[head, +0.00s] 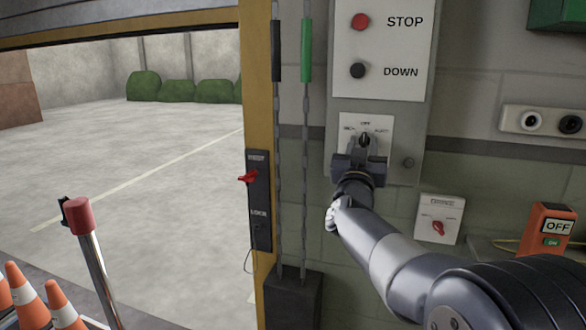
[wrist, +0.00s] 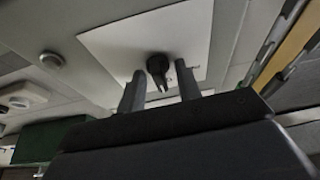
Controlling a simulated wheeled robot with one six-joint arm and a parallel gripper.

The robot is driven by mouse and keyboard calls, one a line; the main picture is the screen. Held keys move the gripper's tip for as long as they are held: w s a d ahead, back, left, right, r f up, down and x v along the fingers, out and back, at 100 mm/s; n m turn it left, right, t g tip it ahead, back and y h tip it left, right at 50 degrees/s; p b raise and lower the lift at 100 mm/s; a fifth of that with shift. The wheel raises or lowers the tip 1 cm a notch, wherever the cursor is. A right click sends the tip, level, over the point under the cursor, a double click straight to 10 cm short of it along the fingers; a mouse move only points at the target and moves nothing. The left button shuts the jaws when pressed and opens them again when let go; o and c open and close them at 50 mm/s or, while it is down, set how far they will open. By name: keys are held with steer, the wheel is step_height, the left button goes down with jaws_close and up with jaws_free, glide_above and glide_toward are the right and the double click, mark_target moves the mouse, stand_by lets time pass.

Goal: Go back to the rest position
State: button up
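My arm reaches up from the lower right in the head view. My gripper (head: 361,158) is at a white selector plate on the grey control panel (head: 388,105). A black selector knob (head: 365,138) stands on that plate, just beyond the fingers. In the wrist view my gripper (wrist: 160,88) has its two fingers apart, with gaps beside the black knob (wrist: 158,66) between them. Whether a finger touches the knob I cannot tell. The gripper holds nothing that I can see.
Red STOP (head: 360,21) and black DOWN (head: 358,70) buttons are above. A white switch box (head: 439,218) and an orange OFF box (head: 547,233) are right. Hanging chains (head: 305,150), a red-handled lever (head: 248,177), a red-topped post (head: 78,215) and cones (head: 62,308) are left.

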steer(key=n, duration=0.1)
steer(key=n+y+p, duration=0.1)
steer(key=shift+s+d+r+n+y, duration=0.2)
steer(key=shift+n+y, duration=0.1)
steer(key=shift+n, duration=0.1)
steer(key=n+y+p, duration=0.2)
steer(key=n+p, duration=0.1)
steer(key=n, duration=0.1)
steer(key=shift+r+n, duration=0.1)
steer(key=shift+n, duration=0.3)
steer(key=n+y+p, duration=0.1)
steer(key=n+p, duration=0.1)
steer(key=p, duration=0.2)
steer(key=n+y+p, duration=0.2)
steer(key=n+p, duration=0.1)
steer(key=p, duration=0.1)
steer(key=shift+n+g+p, duration=0.3)
steer(key=b+v, duration=0.4)
steer(key=v, duration=0.6)
steer(key=shift+s+f, duration=0.3)
